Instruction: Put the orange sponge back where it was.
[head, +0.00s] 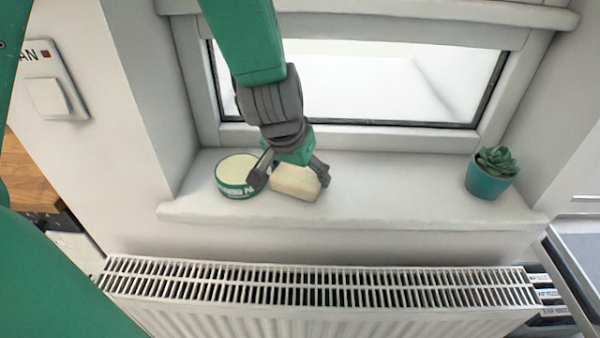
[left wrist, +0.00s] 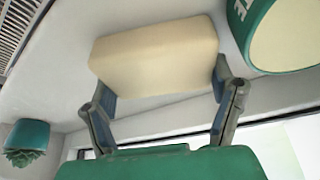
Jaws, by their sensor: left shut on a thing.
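A pale cream block (head: 296,182) that looks like a sponge is at the windowsill, left of the middle. No orange sponge shows in either view; this block is cream, not orange. My left gripper (head: 290,178) comes down from above with its fingers on either side of the block and is shut on it. In the left wrist view the block (left wrist: 155,60) sits between the two fingertips (left wrist: 160,95). I cannot tell whether the block touches the sill. My right gripper is not in view.
A round green-and-cream tin (head: 236,172) stands just left of the block, very near one finger. A succulent in a teal pot (head: 490,177) stands at the sill's right end. The sill (head: 400,185) between is clear. A white radiator (head: 320,285) is below.

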